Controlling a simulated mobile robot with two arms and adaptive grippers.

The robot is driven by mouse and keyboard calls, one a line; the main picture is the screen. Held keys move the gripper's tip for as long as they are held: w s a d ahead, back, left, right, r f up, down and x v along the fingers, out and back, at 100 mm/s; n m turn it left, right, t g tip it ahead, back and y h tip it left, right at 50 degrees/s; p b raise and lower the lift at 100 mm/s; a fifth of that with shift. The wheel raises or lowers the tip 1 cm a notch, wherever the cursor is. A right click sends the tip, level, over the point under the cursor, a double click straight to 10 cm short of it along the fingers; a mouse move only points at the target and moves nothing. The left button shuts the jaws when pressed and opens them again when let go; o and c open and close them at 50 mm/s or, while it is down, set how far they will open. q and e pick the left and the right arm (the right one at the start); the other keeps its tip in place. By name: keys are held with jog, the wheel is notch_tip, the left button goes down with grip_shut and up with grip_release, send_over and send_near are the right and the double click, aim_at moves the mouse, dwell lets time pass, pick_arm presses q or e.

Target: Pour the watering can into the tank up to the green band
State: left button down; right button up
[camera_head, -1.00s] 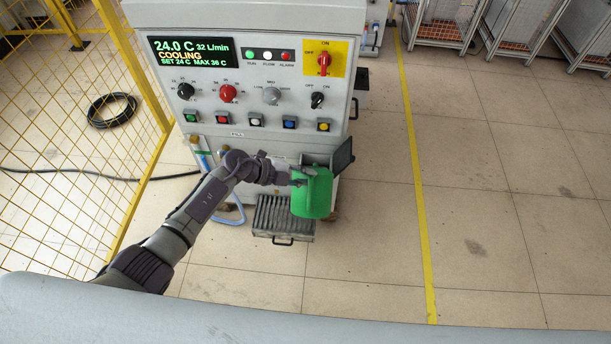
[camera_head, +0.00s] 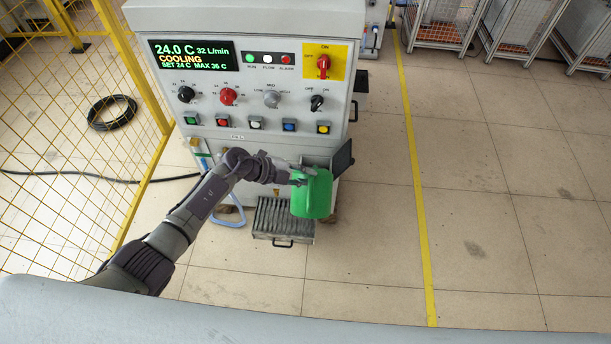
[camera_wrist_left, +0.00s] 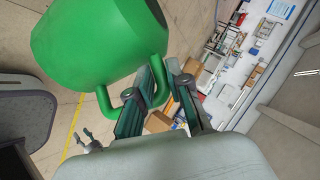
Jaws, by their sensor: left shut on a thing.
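The green watering can (camera_head: 313,194) is held up in front of the machine's lower front. My left gripper (camera_head: 298,178) is shut on its handle. In the left wrist view the can (camera_wrist_left: 95,40) fills the upper left and its handle passes between the fingers of the gripper (camera_wrist_left: 160,88). The tank is the grey machine (camera_head: 245,60); a dark flap (camera_head: 342,157) stands open at its lower right, just behind the can. The fill opening is hidden behind the can and gripper. A blue-white level tube (camera_head: 203,160) shows at the lower left; I cannot make out a green band clearly.
A grey ribbed drawer or tray (camera_head: 284,218) juts out low beneath the can. A yellow mesh fence (camera_head: 75,130) stands at the left. A black hose coil (camera_head: 112,112) lies on the floor.

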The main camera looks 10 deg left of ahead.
aim_at(316, 199)
pick_arm(q)
jog(key=shift+r, duration=0.1)
jog(key=shift+s+f+m+t, duration=0.3)
jog(key=shift+s+f+t, duration=0.1)
jog(key=shift+s+f, duration=0.4)
jog(key=shift+s+f+t+b, duration=0.3)
jog(key=shift+s+f+b, duration=0.4)
jog(key=shift+f+b, duration=0.05)
jog(key=shift+d, duration=0.1)
jog(key=shift+s+f+m+t+b, duration=0.45)
jog(key=shift+s+f+b, duration=0.25)
jog(key=shift+f+b, duration=0.25)
